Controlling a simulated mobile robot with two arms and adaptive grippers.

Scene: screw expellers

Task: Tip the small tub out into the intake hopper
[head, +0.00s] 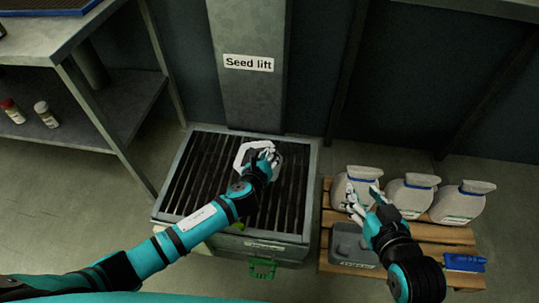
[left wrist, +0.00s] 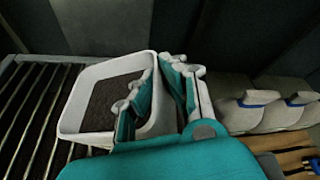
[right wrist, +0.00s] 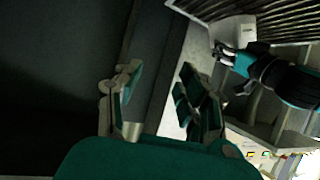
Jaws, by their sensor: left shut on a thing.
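The small tub (head: 241,155) is white, with a rounded rim, and is held over the slatted top of the intake hopper (head: 181,180). In the left wrist view the tub (left wrist: 68,118) shows dark, seed-like material inside; I cannot tell exactly how far it is tilted. My left gripper (head: 266,153) is shut on the tub's right-hand wall, with a finger on each side in the left wrist view (left wrist: 165,88). My right gripper (head: 363,194) is open and empty, above the pallet to the right of the hopper. Its parted fingers show in the right wrist view (right wrist: 155,92).
A column labelled "Seed lift" (head: 248,63) rises behind the hopper. Several pale sacks (head: 409,193) and a grey tray (head: 350,242) are on a wooden pallet (head: 440,234) at right. A blue tool (head: 463,263) lies there. A metal shelf (head: 75,105) stands at left.

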